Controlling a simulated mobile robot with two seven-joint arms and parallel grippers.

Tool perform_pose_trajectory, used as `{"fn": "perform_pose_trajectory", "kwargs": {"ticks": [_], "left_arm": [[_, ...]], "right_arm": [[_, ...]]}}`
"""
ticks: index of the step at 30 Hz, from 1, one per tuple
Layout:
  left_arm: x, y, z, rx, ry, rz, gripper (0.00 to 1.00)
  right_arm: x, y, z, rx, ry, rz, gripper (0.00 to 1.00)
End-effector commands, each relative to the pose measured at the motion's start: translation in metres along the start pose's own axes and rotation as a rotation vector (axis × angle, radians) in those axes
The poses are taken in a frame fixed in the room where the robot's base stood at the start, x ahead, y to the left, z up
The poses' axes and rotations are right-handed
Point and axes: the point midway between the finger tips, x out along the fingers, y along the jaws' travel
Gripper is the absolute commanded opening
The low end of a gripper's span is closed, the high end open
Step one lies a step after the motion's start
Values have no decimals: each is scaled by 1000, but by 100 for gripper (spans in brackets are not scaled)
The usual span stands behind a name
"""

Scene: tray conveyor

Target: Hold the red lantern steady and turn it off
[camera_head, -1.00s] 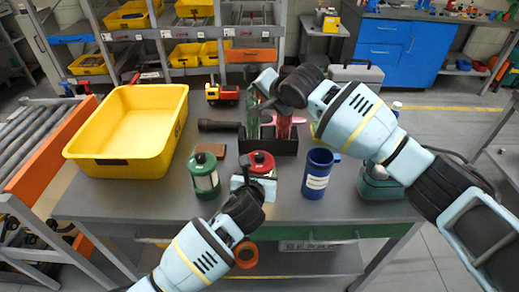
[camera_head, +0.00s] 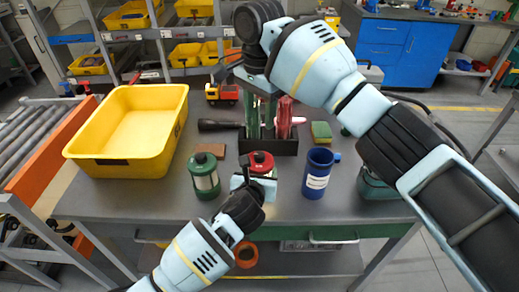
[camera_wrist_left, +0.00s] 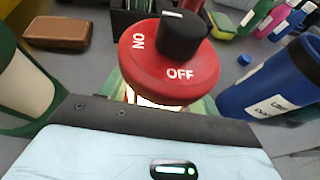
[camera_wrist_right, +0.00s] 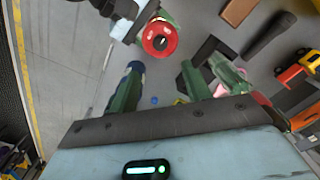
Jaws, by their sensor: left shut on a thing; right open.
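The red lantern (camera_head: 262,161) stands near the front middle of the grey table. My left gripper (camera_head: 247,177) is shut on it from the front. In the left wrist view its red top (camera_wrist_left: 165,72) carries a black knob (camera_wrist_left: 181,35) with a white mark and the words ON and OFF; a warm glow shows below the top. In the right wrist view the lantern's red top (camera_wrist_right: 160,38) shows beyond my fingers. My right gripper (camera_head: 243,78) is open and empty, raised above the table behind the lantern, apart from it.
A green lantern (camera_head: 204,174) stands left of the red one, a blue mug (camera_head: 318,172) right of it. Behind are a black caddy (camera_head: 268,148) with bottles, a sponge (camera_head: 321,132), a flashlight (camera_head: 220,126) and a brown wallet (camera_head: 210,150). A yellow bin (camera_head: 118,168) fills the table's left.

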Motion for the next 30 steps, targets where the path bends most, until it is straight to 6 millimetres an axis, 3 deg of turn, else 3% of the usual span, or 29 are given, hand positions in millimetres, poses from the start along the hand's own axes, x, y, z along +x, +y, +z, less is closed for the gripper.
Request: {"fn": "perform_pose_trajectory", "kwargs": {"ticks": [8, 24, 30], "left_arm": [[0, 0, -1, 0, 1, 1, 29], [0, 0, -1, 0, 1, 0, 29], [0, 0, -1, 0, 1, 0, 29]], "right_arm": [[11, 0, -1, 2, 0, 3, 48], [101, 1, 0, 2, -1, 3, 48], [117, 0, -1, 2, 0, 0, 48]]}}
